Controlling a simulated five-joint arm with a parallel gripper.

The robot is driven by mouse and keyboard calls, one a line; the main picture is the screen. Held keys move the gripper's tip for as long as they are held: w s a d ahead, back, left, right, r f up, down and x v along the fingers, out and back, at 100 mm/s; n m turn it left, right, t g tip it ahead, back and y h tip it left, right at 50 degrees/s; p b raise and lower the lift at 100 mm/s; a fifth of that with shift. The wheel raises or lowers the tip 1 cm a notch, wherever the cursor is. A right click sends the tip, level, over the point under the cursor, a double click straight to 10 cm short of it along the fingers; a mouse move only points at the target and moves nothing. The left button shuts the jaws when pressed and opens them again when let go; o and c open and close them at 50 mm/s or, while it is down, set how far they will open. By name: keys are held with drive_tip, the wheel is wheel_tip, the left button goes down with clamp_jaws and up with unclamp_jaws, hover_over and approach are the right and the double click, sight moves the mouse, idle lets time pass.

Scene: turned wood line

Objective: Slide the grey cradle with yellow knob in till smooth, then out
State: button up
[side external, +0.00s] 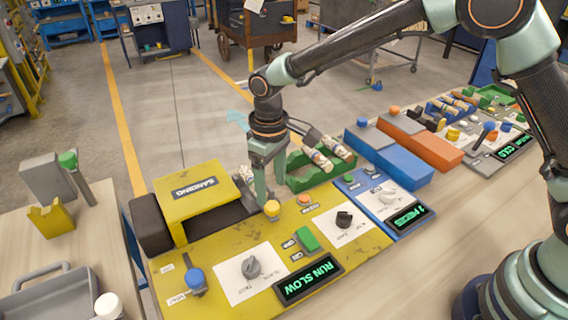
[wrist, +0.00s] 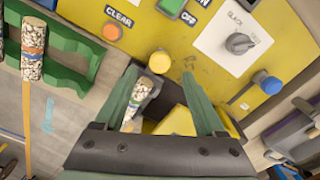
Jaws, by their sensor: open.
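The yellow knob (side external: 271,209) stands at the front end of the grey cradle (side external: 232,217), which reaches into the yellow sanding machine (side external: 194,190). A speckled turned piece (wrist: 139,93) lies in the cradle, partly hidden by my gripper's finger. My gripper (side external: 268,195) points down at the knob, with its fingers open. In the wrist view, the knob (wrist: 159,62) shows between the two fingertips with gaps on both sides; whether they are level with it I cannot tell. The cradle's far end is hidden.
A green rack (side external: 318,178) with speckled pieces stands beside the machine. The yellow panel carries a grey dial (side external: 250,267), a green switch (side external: 307,239), a blue-knobbed lever (side external: 195,279) and a lit display (side external: 308,279) reading RUN SLOW. A blue panel (side external: 388,208) adjoins it.

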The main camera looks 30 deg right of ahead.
sight(272, 205)
drive_tip(key=shift+f, duration=2.5)
clamp_jaws()
